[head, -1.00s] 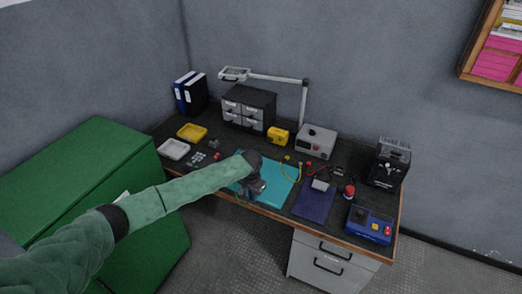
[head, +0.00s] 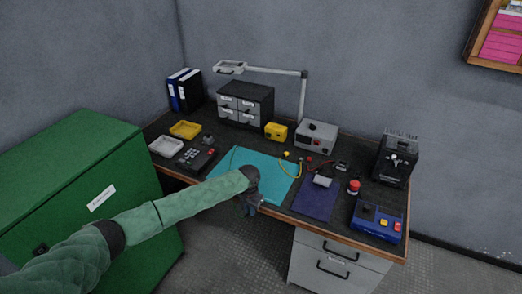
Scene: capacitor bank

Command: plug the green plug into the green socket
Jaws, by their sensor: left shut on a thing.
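My left gripper (head: 250,207) is at the front edge of the desk, over the near edge of the teal mat (head: 272,170). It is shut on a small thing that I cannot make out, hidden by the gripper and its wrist. I cannot pick out the green plug or the green socket at this size. A black box with small keys (head: 193,158) lies left of the mat. A thin dark line, perhaps a cable, runs over the mat's left part. My right gripper is not in view.
A dark blue mat (head: 314,201) with a small grey block lies on the right. A blue box (head: 376,222) with buttons, a red button (head: 353,187) and a grey instrument (head: 316,137) stand around it. A lamp arm (head: 275,72) spans the back. A green cabinet (head: 70,165) stands left.

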